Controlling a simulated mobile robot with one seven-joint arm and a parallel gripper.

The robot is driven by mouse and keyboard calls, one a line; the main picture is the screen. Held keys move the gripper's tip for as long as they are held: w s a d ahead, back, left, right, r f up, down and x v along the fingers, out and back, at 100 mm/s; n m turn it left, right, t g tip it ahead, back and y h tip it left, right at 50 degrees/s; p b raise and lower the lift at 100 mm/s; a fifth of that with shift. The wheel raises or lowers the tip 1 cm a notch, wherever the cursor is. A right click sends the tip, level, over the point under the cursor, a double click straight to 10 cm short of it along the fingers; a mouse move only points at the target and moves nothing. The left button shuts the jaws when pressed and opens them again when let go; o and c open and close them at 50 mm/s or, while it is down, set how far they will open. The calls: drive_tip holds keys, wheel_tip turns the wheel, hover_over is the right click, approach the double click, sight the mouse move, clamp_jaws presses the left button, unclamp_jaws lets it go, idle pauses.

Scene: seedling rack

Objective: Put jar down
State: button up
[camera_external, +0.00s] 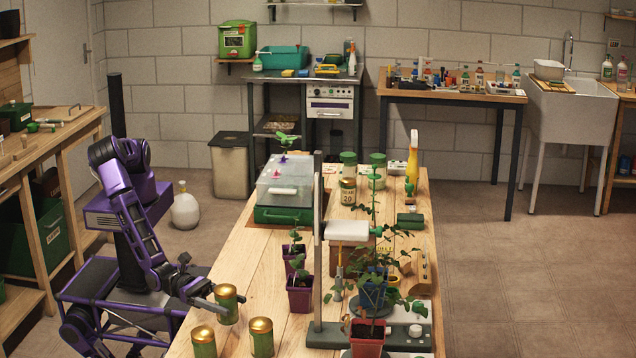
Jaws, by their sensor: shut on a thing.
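My gripper (212,299) is at the near left edge of the wooden table. It is shut on a green jar with a gold lid (229,310), which is upright. I cannot tell whether this jar's base touches the tabletop. Two similar jars stand close by: one (203,344) in front and to the left, one (262,342) in front and to the right. Another gold-lidded jar with a pale label marked 20 (347,194) stands far back on the table. The fingers are small and partly hidden against the jar.
The wooden table (240,270) has bare boards behind the held jar. Potted seedlings (300,296) and a metal stand post (317,240) are to the right. A clear-lidded propagator box (285,190) sits farther back. A red pot (367,340) is at the front right.

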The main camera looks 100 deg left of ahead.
sight(226, 289)
wheel_tip(226, 289, up, 8)
drive_tip(key=shift+r, duration=0.1)
wheel_tip(226, 289, up, 4)
drive_tip(key=shift+w+a+r+y, duration=0.15)
drive_tip(key=shift+w+a+y, duration=0.15)
drive_tip(key=shift+w+a, duration=0.3)
drive_tip(key=w+a+n+y, duration=0.35)
drive_tip(key=w+a, duration=0.25)
drive_tip(key=a, duration=0.3)
drive_tip(key=w+a+r+n+y+b, duration=0.1)
drive_tip(key=w+a+n+y, duration=0.1)
drive_tip(key=w+a+y, duration=0.45)
drive_tip(key=w+a+n+y, duration=0.25)
drive_tip(key=w+a, duration=0.25)
drive_tip(key=a, duration=0.5)
drive_tip(key=w+a+f+n+g+y+b, duration=0.1)
drive_tip(key=a+n+g+y, duration=0.35)
drive_tip(key=a, duration=1.25)
drive_tip(key=a+n+g+y+b, duration=0.1)
drive_tip(key=a+n+g+y, duration=0.4)
drive_tip(key=a, duration=1.2)
drive_tip(key=shift+t+y, duration=0.4)
drive_tip(key=shift+t, duration=0.25)
drive_tip(key=shift+w+a+f+b, duration=0.1)
drive_tip(key=shift+f+b, duration=0.35)
drive_tip(key=shift+f, duration=7.15)
